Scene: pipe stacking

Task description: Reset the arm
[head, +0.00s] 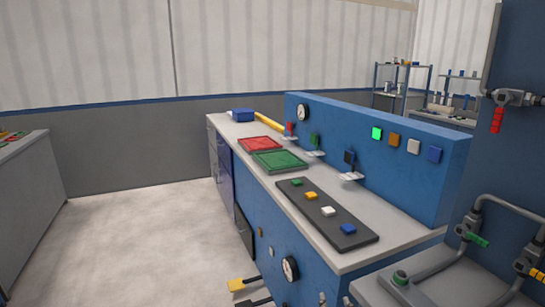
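Neither of my grippers shows in the head view, and no part of either arm can be made out. Whether they are open or shut is out of sight. The view looks across a grey-topped blue workbench (398,231) that runs away toward the back wall.
The bench carries a red tray (261,144), a green tray (277,161), a dark board (346,238) with several coloured blocks, and a blue box (242,114). A blue panel (450,185) stands behind. Pipework (440,270) is at right. Open floor (140,235) lies left.

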